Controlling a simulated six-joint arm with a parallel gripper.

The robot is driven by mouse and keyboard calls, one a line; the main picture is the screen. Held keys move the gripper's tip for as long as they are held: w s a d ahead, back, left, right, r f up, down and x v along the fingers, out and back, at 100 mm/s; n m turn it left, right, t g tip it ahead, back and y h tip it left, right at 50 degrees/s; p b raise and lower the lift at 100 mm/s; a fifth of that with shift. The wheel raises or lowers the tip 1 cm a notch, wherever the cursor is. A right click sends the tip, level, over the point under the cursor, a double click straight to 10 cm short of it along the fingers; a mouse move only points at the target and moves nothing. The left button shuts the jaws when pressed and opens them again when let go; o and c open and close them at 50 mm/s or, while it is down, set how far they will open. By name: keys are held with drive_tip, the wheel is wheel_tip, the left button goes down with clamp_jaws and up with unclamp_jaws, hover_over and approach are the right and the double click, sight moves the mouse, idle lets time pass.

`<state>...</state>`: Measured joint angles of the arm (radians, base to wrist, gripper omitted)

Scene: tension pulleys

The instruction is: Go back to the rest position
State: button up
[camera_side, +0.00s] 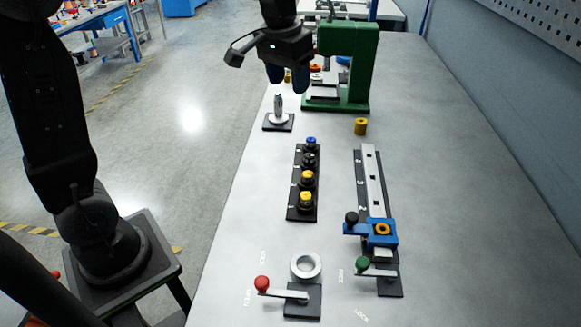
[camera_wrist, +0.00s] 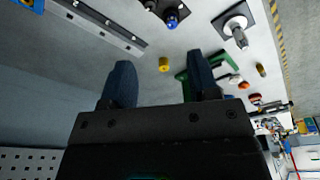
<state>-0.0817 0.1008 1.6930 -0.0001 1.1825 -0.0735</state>
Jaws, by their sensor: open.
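My gripper (camera_side: 287,78) hangs above the far part of the grey table, in front of the green press-like frame (camera_side: 350,65). In the wrist view my gripper (camera_wrist: 160,80) shows two dark blue fingers spread apart, with nothing between them. The fingers are well above the table. A yellow cylinder (camera_side: 361,126) stands alone on the table, right of the gripper; it also shows in the wrist view (camera_wrist: 164,64). A metal post on a dark square base (camera_side: 278,120) stands below the gripper.
A black rack (camera_side: 302,190) holds several pulleys or knobs in a row. A slotted rail (camera_side: 370,180) carries a blue carriage (camera_side: 382,232) with a yellow ring. A red-knobbed lever (camera_side: 262,283), a green-knobbed lever (camera_side: 362,264) and a metal ring (camera_side: 306,266) are near the front. The table's right side is clear.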

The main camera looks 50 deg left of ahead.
drive_tip(key=s+d+f+m+t, duration=0.1)
drive_tip(key=s+t, duration=0.1)
drive_tip(key=s, duration=0.8)
drive_tip(key=s+d+f+t, duration=0.1)
drive_tip(key=s+d+f, duration=0.1)
drive_tip(key=s, duration=0.8)
drive_tip(key=shift+s+d+m+t, duration=0.2)
drive_tip(key=shift+s+m+t, duration=0.1)
drive_tip(key=shift+m+t, duration=0.1)
